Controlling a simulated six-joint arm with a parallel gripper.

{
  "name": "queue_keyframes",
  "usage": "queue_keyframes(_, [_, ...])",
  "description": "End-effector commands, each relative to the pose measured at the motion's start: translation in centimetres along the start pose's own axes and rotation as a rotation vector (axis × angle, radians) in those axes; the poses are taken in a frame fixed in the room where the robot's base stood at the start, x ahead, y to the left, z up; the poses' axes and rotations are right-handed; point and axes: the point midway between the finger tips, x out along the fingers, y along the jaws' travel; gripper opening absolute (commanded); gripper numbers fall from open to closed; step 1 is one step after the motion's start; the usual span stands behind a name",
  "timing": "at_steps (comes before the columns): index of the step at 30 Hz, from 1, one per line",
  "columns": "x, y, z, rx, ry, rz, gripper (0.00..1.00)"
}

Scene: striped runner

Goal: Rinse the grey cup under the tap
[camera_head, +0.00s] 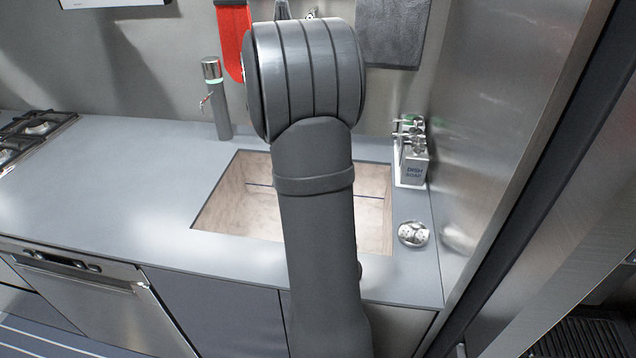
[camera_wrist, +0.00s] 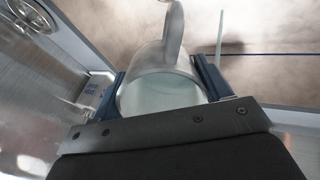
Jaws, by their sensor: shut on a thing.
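The grey cup (camera_wrist: 160,62) is between the two dark blue fingers of my gripper (camera_wrist: 162,78) in the wrist view. My gripper is shut on it. The cup's pale round face is towards the camera, and a grey curved piece, apparently its handle, rises at the top. The cup and gripper are hidden behind my arm in the head view. The tap (camera_head: 216,105), a grey post with a green-lit ring, stands at the sink's back left corner. I cannot tell whether water runs. The sink (camera_head: 235,200) has a pale basin, partly covered by my arm.
A soap caddy with a dish soap bottle (camera_head: 414,168) stands right of the sink. A small metal dish (camera_head: 413,234) is in front of it. A steel wall (camera_head: 490,110) closes the right side. The counter (camera_head: 110,175) left of the sink is clear up to the hob (camera_head: 35,130).

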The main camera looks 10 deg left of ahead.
Motion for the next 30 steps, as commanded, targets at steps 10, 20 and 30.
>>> queue_keyframes(10, [1.2, -1.4, -3.0, 0.001, 0.000, 0.000, 0.41])
queue_keyframes(20, [2.3, -2.7, -5.8, 0.001, 0.001, 0.000, 0.41])
queue_keyframes(30, [3.1, -3.8, -8.2, 0.001, 0.001, 0.001, 0.41])
